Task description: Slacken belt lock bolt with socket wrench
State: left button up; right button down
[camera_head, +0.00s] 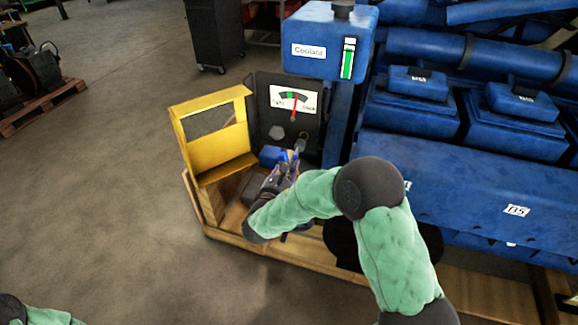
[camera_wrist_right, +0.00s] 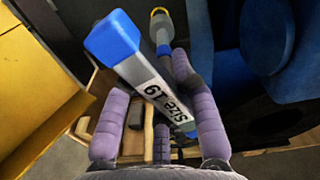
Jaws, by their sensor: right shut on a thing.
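My right gripper (camera_head: 286,172) is in front of the dark gauge panel (camera_head: 262,108), its purple fingers closed around the socket wrench. In the wrist view the wrench (camera_wrist_right: 150,82) is a grey bar marked "size 19" with a blue end (camera_wrist_right: 112,36), lying between my fingers (camera_wrist_right: 160,115). A grey shaft with a yellow ring (camera_wrist_right: 160,12) shows beyond it; I cannot tell whether the socket sits on a bolt. On the panel are a grey hex head (camera_head: 277,132) and a grey round part (camera_head: 301,140) near the wrench. The tight/slack gauge (camera_head: 294,98) has its red needle nearly upright. My left gripper is out of view.
An open yellow cover (camera_head: 215,135) stands left of the panel. The blue coolant tank (camera_head: 328,40) is above it, and the blue engine (camera_head: 470,180) fills the right. A wooden base (camera_head: 285,258) runs below.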

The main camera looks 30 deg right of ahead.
jog(key=shift+p+v, duration=0.3)
jog(key=shift+v, duration=2.7)
